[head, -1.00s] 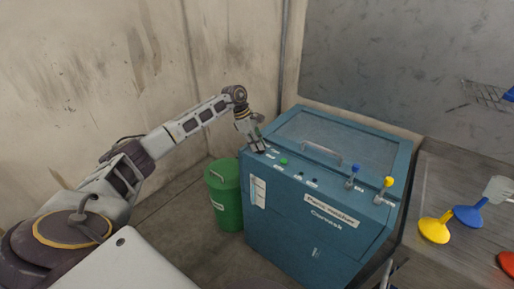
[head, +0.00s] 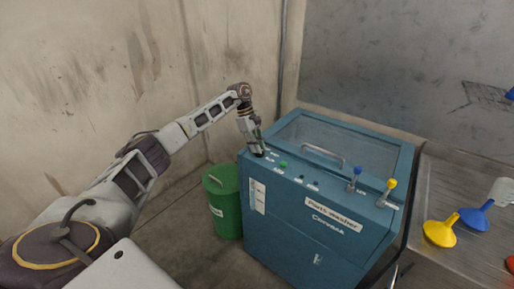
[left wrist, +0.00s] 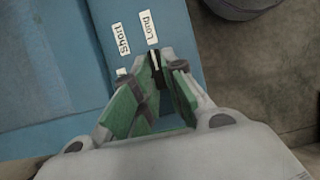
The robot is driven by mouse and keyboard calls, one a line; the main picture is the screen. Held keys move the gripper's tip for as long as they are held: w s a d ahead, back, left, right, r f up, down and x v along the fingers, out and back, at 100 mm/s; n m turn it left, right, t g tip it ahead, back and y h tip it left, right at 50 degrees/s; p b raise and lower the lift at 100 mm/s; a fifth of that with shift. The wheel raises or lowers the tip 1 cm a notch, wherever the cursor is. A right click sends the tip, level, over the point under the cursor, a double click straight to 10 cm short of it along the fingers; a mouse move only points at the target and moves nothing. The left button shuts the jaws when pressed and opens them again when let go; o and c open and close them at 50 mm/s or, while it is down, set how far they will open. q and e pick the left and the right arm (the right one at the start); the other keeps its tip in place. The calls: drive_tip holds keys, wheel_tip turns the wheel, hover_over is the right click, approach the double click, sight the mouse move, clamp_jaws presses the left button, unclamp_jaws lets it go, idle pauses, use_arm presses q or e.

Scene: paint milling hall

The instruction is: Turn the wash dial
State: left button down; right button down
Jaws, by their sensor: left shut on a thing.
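The wash dial is a small dark knob (left wrist: 157,69) on the blue parts washer's top panel, at its left end. White labels "Short" (left wrist: 121,40) and "Long" (left wrist: 148,27) lie beyond it in the left wrist view. My left gripper (head: 257,149) points down at this end of the panel and is shut on the dial. Its green-padded fingers (left wrist: 156,82) cover much of the dial, so I cannot tell its exact setting. My right gripper is not in view.
The parts washer (head: 310,230) has a lid handle (head: 323,154), a green button (head: 283,164), and blue (head: 356,171) and yellow (head: 391,183) levers. A green bin (head: 224,205) stands to its left. Funnels (head: 440,232) lie on the right bench.

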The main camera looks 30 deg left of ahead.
use_arm(q)
drive_tip(key=c, duration=1.5)
unclamp_jaws()
drive_tip(key=shift+w+a+r, duration=0.1)
drive_tip(key=shift+a+r, duration=0.15)
drive_tip(key=shift+r, duration=0.35)
drive_tip(key=shift+v, duration=5.4)
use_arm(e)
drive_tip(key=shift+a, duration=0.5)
